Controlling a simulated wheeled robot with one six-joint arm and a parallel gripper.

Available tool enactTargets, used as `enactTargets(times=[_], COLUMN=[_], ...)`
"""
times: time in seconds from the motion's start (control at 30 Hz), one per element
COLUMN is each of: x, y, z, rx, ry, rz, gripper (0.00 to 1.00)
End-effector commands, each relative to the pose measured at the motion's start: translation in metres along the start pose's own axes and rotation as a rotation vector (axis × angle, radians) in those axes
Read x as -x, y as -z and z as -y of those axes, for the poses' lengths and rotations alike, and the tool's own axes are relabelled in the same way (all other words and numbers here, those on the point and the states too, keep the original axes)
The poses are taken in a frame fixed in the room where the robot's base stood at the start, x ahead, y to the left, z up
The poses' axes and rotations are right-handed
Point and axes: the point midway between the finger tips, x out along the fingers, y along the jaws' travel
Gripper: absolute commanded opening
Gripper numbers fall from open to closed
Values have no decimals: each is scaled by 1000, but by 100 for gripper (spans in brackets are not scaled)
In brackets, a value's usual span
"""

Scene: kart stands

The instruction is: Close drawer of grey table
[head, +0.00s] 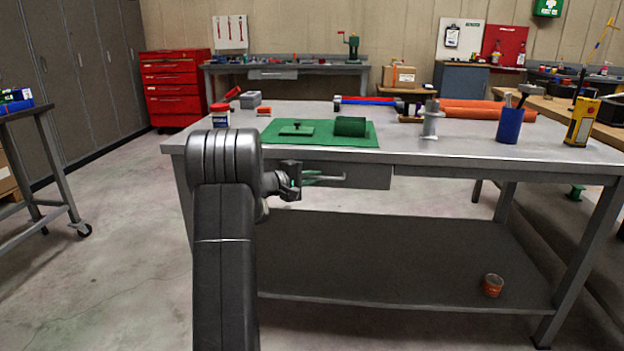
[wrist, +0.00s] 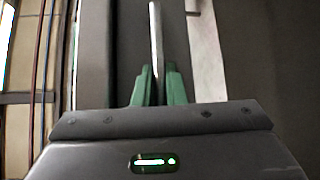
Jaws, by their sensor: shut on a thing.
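The grey table (head: 440,150) stands in front of me in the head view. Its drawer front (head: 368,176) sits under the tabletop edge, left of the table's middle. How far the drawer stands out is hard to tell. A thin pale handle (head: 335,179) runs along the drawer front; in the wrist view the handle bar (wrist: 156,35) passes between the fingers. My gripper (head: 312,178) is at the handle, its green fingertips (wrist: 157,75) shut on the bar from both sides. My arm hides the drawer's left part in the head view.
A green mat (head: 275,137) with green parts, a blue cup (head: 510,125) and a yellow device (head: 581,122) are on the tabletop. An orange can (head: 492,285) stands on the lower shelf (head: 400,265). Floor at left is clear up to a side table (head: 45,110).

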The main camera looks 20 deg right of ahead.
Motion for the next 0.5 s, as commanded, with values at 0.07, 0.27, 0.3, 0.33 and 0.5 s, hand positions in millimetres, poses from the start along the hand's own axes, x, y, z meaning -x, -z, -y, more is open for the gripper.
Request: enactTargets(times=[0.07, 0.27, 0.3, 0.33, 0.5], x=[0, 0, 0, 0, 4], y=[2, 2, 2, 2, 2], z=[-5, -5, -5, -5, -6], rx=[-4, -5, -5, -5, -5], ry=[-7, -7, -7, -8, -8], rz=[-7, -6, -6, -6, -6], gripper=[19, 33, 33, 33, 33])
